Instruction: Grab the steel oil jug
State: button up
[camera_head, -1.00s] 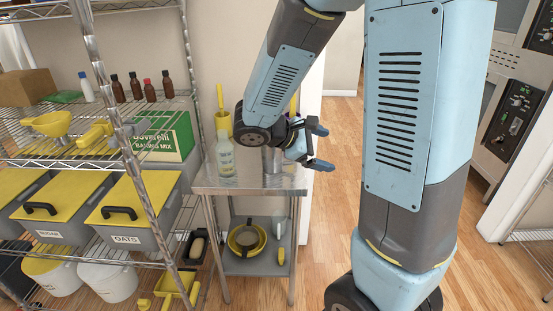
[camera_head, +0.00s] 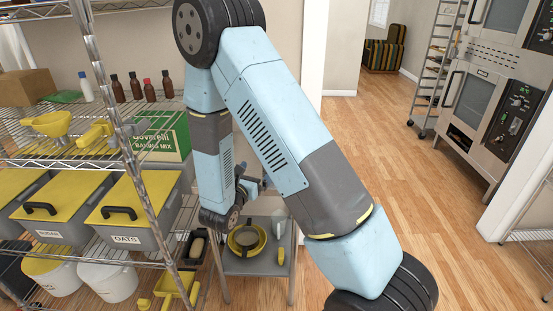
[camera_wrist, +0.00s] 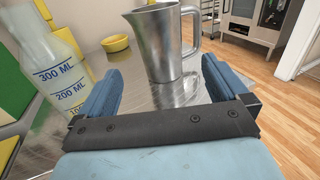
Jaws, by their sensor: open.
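The steel oil jug (camera_wrist: 157,45) stands upright on a steel table top (camera_wrist: 120,76) in the wrist view, with its handle to the right. My gripper (camera_wrist: 162,88) is open, its two blue fingers pointing toward the jug from either side of the picture. The jug is ahead of the fingers, and its lower part shows in the gap between them. I cannot tell whether the fingertips reach its sides. In the head view my arm hides the jug and most of the table top, and my gripper (camera_head: 252,186) shows only in part.
A clear measuring bottle (camera_wrist: 55,70) stands left of my left finger, close to it. Wire shelves with bins (camera_head: 130,205) stand left of the table. Open wooden floor (camera_head: 385,150) lies to the right.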

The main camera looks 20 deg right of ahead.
jog(key=x, duration=0.8)
jog(key=shift+w+d+f, duration=0.1)
jog(key=shift+w, duration=0.1)
jog(key=shift+f+x, duration=0.15)
jog(key=shift+x, duration=1.15)
jog(key=shift+f+x, duration=0.1)
jog(key=shift+x, duration=1.25)
jog(key=c, duration=1)
jog(key=shift+r, duration=0.25)
jog(key=shift+r, duration=1.25)
jog(key=s+r, duration=0.2)
jog(key=s+a+r, duration=0.1)
jog(key=s+r, duration=0.1)
jog(key=r, duration=0.1)
jog(key=shift+s, duration=0.1)
jog(key=shift+s+a+r, duration=0.35)
jog(key=shift+s+r, duration=0.45)
jog(key=shift+s, duration=0.7)
jog(key=shift+s+a+r, duration=0.35)
jog(key=shift+s+r, duration=0.45)
jog(key=shift+s, duration=0.7)
jog(key=shift+s+a+r, duration=0.35)
jog(key=shift+s+r, duration=0.45)
jog(key=shift+s, duration=0.7)
